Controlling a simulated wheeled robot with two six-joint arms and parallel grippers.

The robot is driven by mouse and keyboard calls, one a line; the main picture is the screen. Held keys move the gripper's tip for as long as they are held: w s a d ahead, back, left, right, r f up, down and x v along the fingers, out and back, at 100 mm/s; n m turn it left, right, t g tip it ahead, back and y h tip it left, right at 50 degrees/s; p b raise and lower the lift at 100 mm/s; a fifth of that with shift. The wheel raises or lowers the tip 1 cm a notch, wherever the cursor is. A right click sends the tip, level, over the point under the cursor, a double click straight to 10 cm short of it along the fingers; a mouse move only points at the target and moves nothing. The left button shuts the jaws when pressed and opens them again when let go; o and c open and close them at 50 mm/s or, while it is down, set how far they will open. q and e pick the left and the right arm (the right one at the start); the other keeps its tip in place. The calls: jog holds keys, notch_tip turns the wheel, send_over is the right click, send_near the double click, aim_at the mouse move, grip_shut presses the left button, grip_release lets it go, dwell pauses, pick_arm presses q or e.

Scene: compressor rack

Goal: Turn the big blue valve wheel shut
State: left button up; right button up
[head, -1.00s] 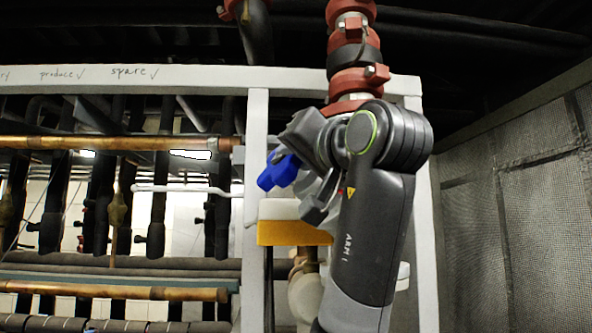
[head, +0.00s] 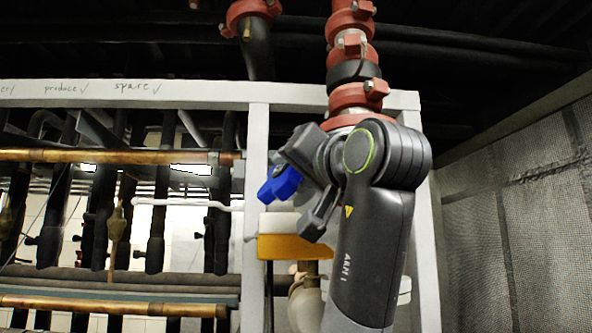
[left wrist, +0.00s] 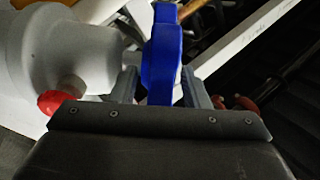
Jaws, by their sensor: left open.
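The blue valve wheel (head: 281,184) shows in part in the head view, left of my left gripper (head: 298,187); my gripper and arm hide the rest of it. In the left wrist view a blue part of the wheel (left wrist: 162,52) stands upright between the two fingers of my left gripper (left wrist: 160,88). The fingers are open, one on each side of the blue part; I cannot tell whether either touches it. My right gripper is in neither view.
A yellow-orange block (head: 290,247) under a white body sits below the wheel. A red-coupled pipe (head: 352,60) rises behind my arm. A white frame (head: 257,190) stands left of the wheel, with copper pipes (head: 120,156) beyond. A mesh wall (head: 520,210) bounds the right.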

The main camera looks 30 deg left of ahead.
pick_arm(q)
jog(key=b+v, duration=0.4)
jog(key=v, duration=1.3)
jog(key=shift+b, duration=0.3)
jog(key=shift+w+d, duration=0.1)
